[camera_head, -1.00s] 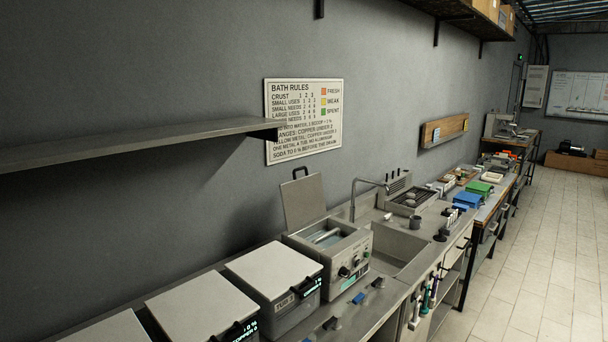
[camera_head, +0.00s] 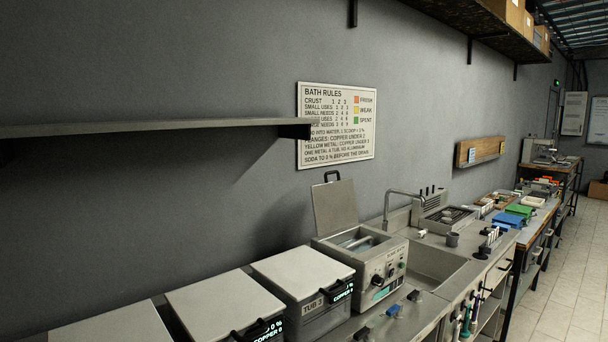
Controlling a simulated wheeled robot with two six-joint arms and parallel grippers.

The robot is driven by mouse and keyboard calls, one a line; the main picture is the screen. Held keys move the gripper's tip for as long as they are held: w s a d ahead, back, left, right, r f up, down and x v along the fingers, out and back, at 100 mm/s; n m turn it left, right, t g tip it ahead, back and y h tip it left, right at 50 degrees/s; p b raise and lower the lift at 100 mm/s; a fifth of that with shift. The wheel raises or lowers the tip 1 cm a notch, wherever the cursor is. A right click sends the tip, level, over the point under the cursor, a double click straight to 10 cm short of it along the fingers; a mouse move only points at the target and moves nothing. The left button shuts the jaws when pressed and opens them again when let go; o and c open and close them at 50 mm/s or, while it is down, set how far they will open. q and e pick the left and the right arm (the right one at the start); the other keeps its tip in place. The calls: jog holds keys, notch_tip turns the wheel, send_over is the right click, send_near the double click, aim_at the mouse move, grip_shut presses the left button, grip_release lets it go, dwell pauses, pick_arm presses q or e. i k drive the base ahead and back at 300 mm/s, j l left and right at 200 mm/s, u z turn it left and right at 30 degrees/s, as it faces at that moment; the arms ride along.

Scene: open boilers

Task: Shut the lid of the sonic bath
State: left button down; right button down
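The sonic bath (camera_head: 362,262) is a grey box on the counter with knobs and a small green display on its front. Its lid (camera_head: 335,207) stands open, upright and leaning slightly back at the rear edge, with a black handle (camera_head: 332,176) at the top. The open tank (camera_head: 357,241) shows a metal bar-like thing inside. Neither of my grippers is in view.
Closed grey tubs, one marked TUB 3 (camera_head: 302,281), stand left of the bath. A sink (camera_head: 433,264) with a faucet (camera_head: 404,192) is to its right. A shelf (camera_head: 150,127) juts from the wall at left. Tiled floor (camera_head: 547,295) is free at right.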

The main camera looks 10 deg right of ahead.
aim_at(334, 203)
jog(key=i+l+u, duration=0.25)
jog(key=l+u, duration=0.2)
jog(key=l, duration=0.2)
jog(key=i+l+u, duration=0.1)
jog(key=l+u, duration=0.15)
jog(key=l, duration=0.15)
jog(key=i+l+u, duration=0.2)
jog(key=l, duration=0.15)
jog(key=k, duration=0.1)
